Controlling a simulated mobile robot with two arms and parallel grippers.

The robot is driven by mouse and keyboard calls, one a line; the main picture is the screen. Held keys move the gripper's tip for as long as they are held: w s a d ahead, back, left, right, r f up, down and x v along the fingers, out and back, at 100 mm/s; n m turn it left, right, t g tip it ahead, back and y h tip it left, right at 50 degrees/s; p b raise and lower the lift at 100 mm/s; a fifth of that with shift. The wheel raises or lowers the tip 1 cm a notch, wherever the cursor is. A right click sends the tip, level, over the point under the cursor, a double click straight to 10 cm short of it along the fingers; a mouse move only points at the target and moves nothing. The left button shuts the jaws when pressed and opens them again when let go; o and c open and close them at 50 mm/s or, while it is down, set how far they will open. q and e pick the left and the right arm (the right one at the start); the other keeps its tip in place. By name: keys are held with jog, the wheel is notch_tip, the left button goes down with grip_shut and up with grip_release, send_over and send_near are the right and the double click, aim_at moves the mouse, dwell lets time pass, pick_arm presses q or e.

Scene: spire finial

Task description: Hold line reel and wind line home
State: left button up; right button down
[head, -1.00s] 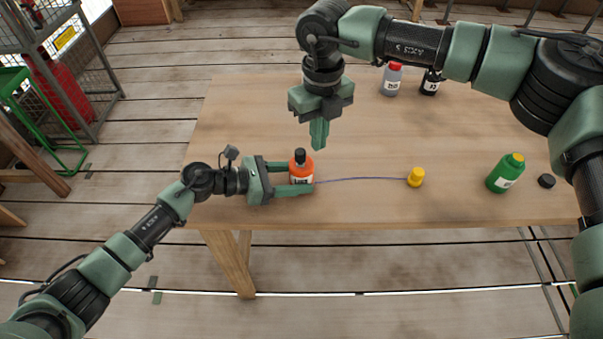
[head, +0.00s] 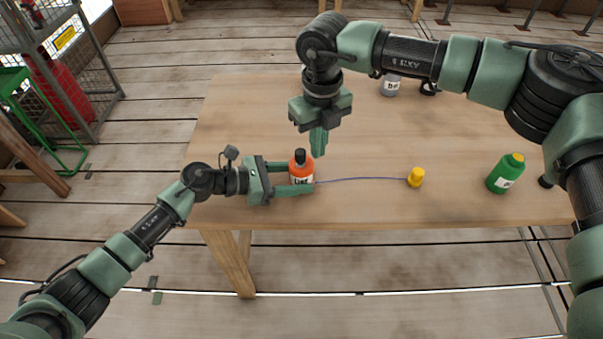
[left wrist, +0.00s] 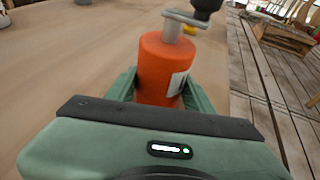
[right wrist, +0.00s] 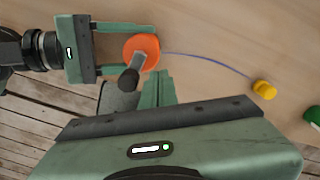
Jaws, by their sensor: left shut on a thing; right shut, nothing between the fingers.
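The orange line reel (head: 301,178) stands upright near the front edge of the table, with a grey crank and black knob (left wrist: 186,14) on top. My left gripper (head: 292,178) is shut around it; its fingers show on both sides of the reel (left wrist: 165,70) in the left wrist view. A thin bluish line (head: 360,179) runs from the reel to a small yellow piece (head: 416,177) on the right. My right gripper (head: 318,143) is shut and empty, pointing down above and slightly right of the reel. In the right wrist view the crank (right wrist: 129,79) shows just beyond the right fingers.
A green bottle with a yellow cap (head: 505,173) stands at the right of the wooden table (head: 250,110). A grey bottle (head: 390,86) and a dark one stand at the back, partly behind my right arm.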

jog(key=shift+f, duration=0.35)
jog(key=shift+s+a, duration=0.1)
jog(key=shift+a, duration=0.1)
jog(key=shift+s+a, duration=0.15)
jog(key=shift+a, duration=0.25)
jog(key=shift+s+a, duration=0.4)
jog(key=shift+s, duration=0.05)
dwell(0.8)
jog(key=shift+s+d, duration=0.1)
jog(key=shift+d, duration=0.05)
notch_tip(320, 180, up, 7)
dwell(0.9)
